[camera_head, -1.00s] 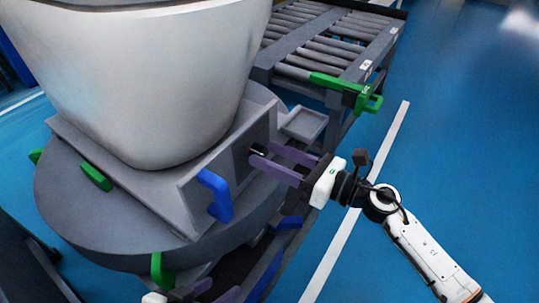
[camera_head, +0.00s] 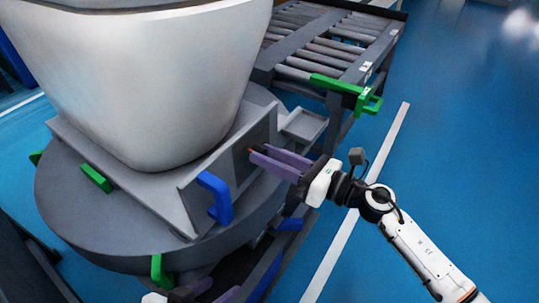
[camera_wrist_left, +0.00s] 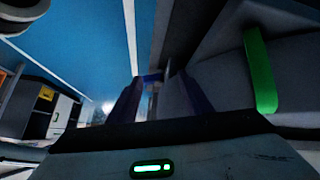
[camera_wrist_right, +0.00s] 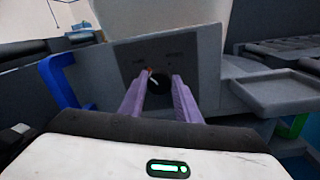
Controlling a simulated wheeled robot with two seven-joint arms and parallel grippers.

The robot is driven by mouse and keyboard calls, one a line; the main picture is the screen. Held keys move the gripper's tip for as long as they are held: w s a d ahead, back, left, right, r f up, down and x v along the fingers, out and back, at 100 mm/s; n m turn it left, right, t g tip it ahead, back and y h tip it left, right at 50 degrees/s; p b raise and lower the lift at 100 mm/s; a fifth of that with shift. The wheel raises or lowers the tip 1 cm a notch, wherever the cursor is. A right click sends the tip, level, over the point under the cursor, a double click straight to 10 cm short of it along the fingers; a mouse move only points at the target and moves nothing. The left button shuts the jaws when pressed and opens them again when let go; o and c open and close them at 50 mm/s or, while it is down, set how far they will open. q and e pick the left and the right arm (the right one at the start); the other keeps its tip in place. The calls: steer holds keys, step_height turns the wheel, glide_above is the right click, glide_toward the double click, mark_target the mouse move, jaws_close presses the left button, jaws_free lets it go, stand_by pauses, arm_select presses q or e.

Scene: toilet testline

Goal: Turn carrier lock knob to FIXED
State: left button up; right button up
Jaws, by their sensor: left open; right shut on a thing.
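The carrier lock knob (camera_wrist_right: 155,84) is small and dark with a pale pointer line, on a grey panel (camera_wrist_right: 178,52) of the carrier. It sits between the purple fingertips of my right gripper (camera_wrist_right: 160,78), which is shut on it. The pointer looks tilted; the panel labels are too blurred to read. In the head view my right gripper (camera_head: 258,153) reaches the panel from the right, and its fingers mostly hide the knob. My left gripper (camera_head: 216,292) is low at the bottom edge, open and empty; its spread fingers show in the left wrist view (camera_wrist_left: 162,95).
A white toilet (camera_head: 150,80) stands on the grey carrier above a round turntable (camera_head: 85,230). A blue handle (camera_head: 216,198) is left of my right gripper. A small grey tray (camera_head: 304,125) and a roller conveyor (camera_head: 335,45) lie beyond. Blue floor is free at right.

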arm_select(q)
steer(key=a+r+p, duration=0.1)
steer(key=p, duration=0.1)
steer(key=s+a+r+n+t+p, duration=0.1)
steer(key=r+p, duration=0.1)
steer(key=p, duration=0.1)
steer(key=a+r+t+y+p, duration=0.1)
steer(key=p, duration=0.1)
steer(key=shift+s+a+r, duration=0.15)
steer(key=shift+s+a, duration=0.1)
steer(key=shift+s, duration=0.1)
arm_select(e)
steer(key=m, duration=1.5)
steer(key=shift+f+m+t, duration=0.25)
steer(key=shift+m+t, duration=0.05)
steer(key=shift+t, duration=0.1)
arm_select(q)
steer(key=shift+p, duration=0.3)
arm_select(e)
steer(key=shift+f, duration=0.1)
steer(key=o, duration=1)
steer(key=shift+o, duration=0.2)
arm_select(q)
steer(key=shift+a+r+p, duration=0.1)
steer(key=shift+r+p, duration=0.05)
steer(key=shift+p, duration=0.4)
arm_select(e)
steer(key=v, duration=1)
steer(key=shift+d, duration=0.2)
